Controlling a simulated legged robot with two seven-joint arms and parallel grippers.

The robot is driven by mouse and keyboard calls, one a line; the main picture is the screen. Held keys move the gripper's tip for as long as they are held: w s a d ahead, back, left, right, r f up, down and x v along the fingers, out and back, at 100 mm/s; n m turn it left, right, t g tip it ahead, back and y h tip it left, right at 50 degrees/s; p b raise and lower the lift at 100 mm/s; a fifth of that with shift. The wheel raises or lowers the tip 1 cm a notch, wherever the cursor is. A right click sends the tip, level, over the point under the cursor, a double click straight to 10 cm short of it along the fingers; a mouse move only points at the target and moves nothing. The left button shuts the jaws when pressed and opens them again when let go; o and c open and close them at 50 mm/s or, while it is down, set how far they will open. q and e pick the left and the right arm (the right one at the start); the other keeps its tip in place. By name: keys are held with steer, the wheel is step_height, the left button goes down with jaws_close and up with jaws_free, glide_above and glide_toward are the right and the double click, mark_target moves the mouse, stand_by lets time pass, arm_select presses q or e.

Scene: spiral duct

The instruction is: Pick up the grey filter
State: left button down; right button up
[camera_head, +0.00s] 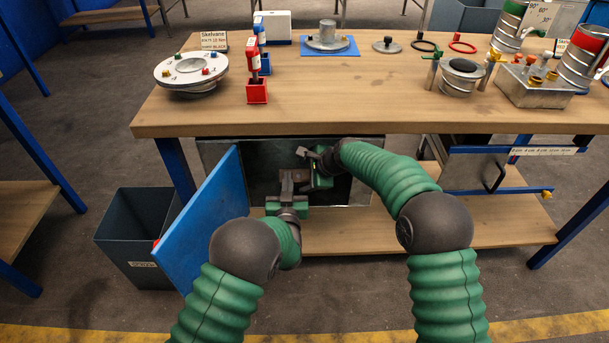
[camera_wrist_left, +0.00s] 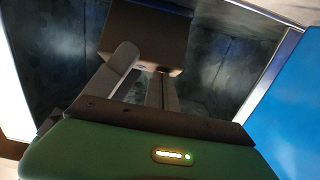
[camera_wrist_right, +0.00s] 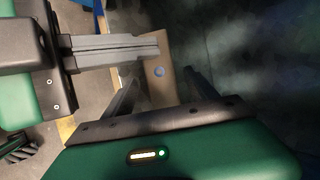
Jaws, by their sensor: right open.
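A brownish-grey block (camera_wrist_left: 147,36) shows at the fingertips of my left gripper in the left wrist view; it may be the grey filter. My left gripper (camera_head: 292,178) is in front of the opening of a metal box (camera_head: 363,191) under the bench. Its fingers overlap the block, but whether they grip it is unclear. My right gripper (camera_head: 305,163) is open just right of the left one.
The box's blue door (camera_head: 205,220) stands open at the left. A dark bin (camera_head: 135,225) is beside it. The bench top (camera_head: 360,105) above carries several fittings. A lower wooden shelf (camera_head: 420,235) is mostly bare.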

arm_select(q)
steer(key=shift+s+a+f+g, duration=0.1)
steer(key=shift+s+f+g, duration=0.15)
steer(key=shift+f, duration=0.55)
arm_select(e)
steer(key=shift+w+a+f, duration=0.2)
steer(key=shift+w+f, duration=0.15)
steer(key=shift+f, duration=0.2)
steer(key=c, duration=1.4)
arm_select(q)
steer(key=shift+w+r, duration=0.15)
steer(key=shift+r, duration=0.45)
arm_select(e)
steer(key=shift+d+f, duration=0.1)
steer(key=shift+f, duration=0.1)
jaws_close()
